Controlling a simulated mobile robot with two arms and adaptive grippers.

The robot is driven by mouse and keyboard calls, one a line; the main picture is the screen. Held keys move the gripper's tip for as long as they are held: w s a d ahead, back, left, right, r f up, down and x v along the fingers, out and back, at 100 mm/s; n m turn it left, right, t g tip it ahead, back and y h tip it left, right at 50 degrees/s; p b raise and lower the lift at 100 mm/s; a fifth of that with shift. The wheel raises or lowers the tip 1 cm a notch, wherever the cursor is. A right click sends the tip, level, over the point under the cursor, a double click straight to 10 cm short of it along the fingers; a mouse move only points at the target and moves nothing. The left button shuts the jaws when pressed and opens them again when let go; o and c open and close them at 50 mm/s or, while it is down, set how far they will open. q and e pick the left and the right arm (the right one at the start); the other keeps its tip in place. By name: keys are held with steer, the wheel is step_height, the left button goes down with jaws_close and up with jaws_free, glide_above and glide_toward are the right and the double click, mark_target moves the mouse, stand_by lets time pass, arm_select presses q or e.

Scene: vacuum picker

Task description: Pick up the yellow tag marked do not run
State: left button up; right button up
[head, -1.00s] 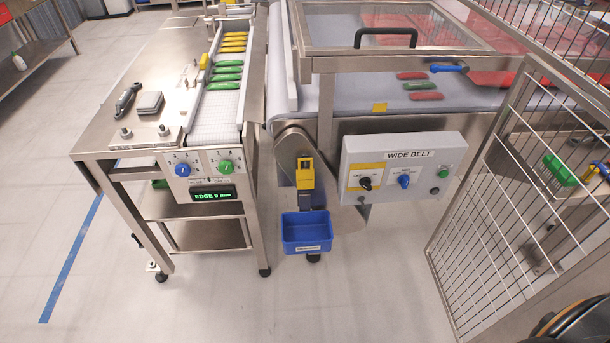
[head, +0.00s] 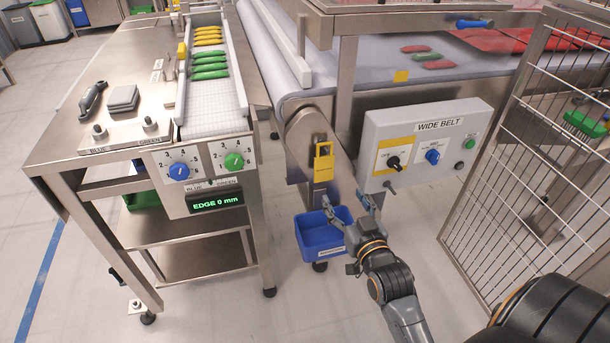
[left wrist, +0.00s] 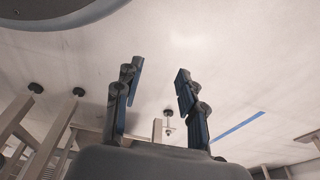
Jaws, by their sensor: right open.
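A yellow tag-like piece (head: 323,160) hangs on the rounded steel end of the wide belt, above a blue bin (head: 325,235). A small yellow square (head: 401,77) sits at the belt's near edge. I cannot read any wording on either, so I cannot tell which is marked do not run. My right gripper (head: 347,204) is open and empty, below and slightly right of the hanging yellow piece, overlapping the bin's right side in the picture. My left gripper (left wrist: 158,88) is open and empty over the floor in the left wrist view; the head view does not show it.
The grey WIDE BELT control box (head: 425,143) is right of the hanging piece. A narrow conveyor (head: 215,105) with green and yellow items stands left. A wire mesh fence (head: 525,170) closes the right side. Red and green items lie on the wide belt (head: 345,62).

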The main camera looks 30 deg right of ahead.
mark_target(324, 163)
arm_select(q)
steer(key=w+r, duration=0.1)
steer(key=r+b, duration=0.1)
steer(key=r, duration=0.1)
steer(key=w+r, duration=0.1)
steer(key=r, duration=0.1)
steer(key=shift+w+r, duration=0.15)
steer(key=shift+w, duration=0.15)
arm_select(e)
steer(key=r+x, duration=0.3)
steer(key=x, duration=1)
steer(key=shift+w+r, duration=0.15)
steer(key=shift+w, duration=0.2)
steer(key=shift+d, duration=0.1)
steer(key=shift+c, duration=0.2)
steer(key=c, duration=1.1)
